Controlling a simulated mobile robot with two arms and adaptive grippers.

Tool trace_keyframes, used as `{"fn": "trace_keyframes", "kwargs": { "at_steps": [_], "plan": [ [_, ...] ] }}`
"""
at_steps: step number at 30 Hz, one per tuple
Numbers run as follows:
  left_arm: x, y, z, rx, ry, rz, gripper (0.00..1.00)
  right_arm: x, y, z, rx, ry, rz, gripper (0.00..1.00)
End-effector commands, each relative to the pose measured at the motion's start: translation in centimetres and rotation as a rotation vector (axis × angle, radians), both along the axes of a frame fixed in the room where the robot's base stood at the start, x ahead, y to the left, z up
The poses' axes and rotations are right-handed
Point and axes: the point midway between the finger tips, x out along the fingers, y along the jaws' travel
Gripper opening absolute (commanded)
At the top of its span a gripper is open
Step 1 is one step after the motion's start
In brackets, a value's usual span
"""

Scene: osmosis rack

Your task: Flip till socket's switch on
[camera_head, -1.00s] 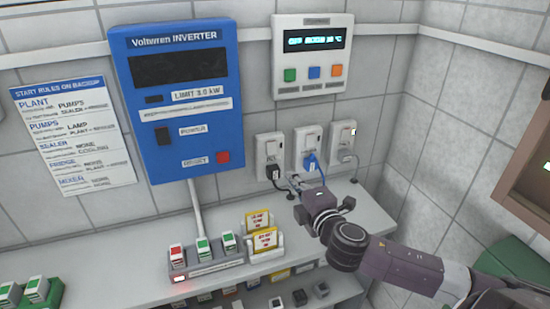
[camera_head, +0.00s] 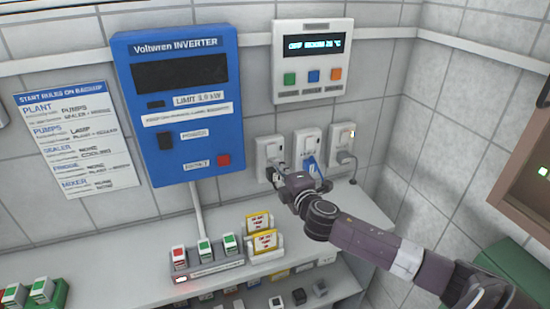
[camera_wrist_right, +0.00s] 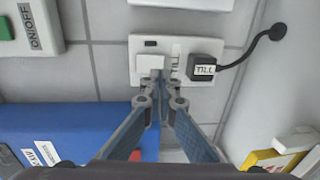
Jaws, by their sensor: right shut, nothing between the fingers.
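The till socket is the leftmost white wall socket (camera_head: 261,147), beside the blue inverter. In the right wrist view its white plate (camera_wrist_right: 178,43) carries a black plug marked TILL (camera_wrist_right: 204,69) and a white rocker switch (camera_wrist_right: 149,62). My right gripper (camera_head: 281,173) is in front of the lower part of this socket and hides its plug in the head view. In the wrist view the gripper (camera_wrist_right: 158,82) is shut and empty, its tips overlapping the switch's edge. I cannot tell whether they touch it or which way the switch is set. My left gripper is not in view.
Two more sockets stand to the right, the middle one (camera_head: 306,143) with a blue plug and the right one (camera_head: 341,136). The inverter (camera_head: 188,165) is close on the left and a control panel (camera_head: 312,88) above. A shelf (camera_head: 130,261) with card holders (camera_head: 263,242) lies below.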

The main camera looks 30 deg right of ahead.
Motion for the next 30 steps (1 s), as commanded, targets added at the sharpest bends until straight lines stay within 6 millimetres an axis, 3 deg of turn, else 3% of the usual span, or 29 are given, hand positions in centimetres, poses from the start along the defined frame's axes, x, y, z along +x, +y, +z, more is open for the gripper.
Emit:
{"fn": "trace_keyframes", "kwargs": {
  "at_steps": [6, 12, 26, 30],
  "plan": [
    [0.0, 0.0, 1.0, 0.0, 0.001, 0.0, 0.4, 2.8, -0.7, -0.1, 0.002, 0.0, -0.001, 0.0],
    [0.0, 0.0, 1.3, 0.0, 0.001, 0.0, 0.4, 4.1, -1.0, -0.4, 0.001, 0.0, 0.0, 0.0],
    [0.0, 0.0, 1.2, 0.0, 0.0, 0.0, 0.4, 4.3, -1.0, -0.6, 0.0, 0.0, 0.0, 0.0],
    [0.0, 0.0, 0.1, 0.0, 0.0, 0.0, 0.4, 4.5, -1.0, -1.1, -0.002, -0.013, 0.001, 0.0]
  ]
}}
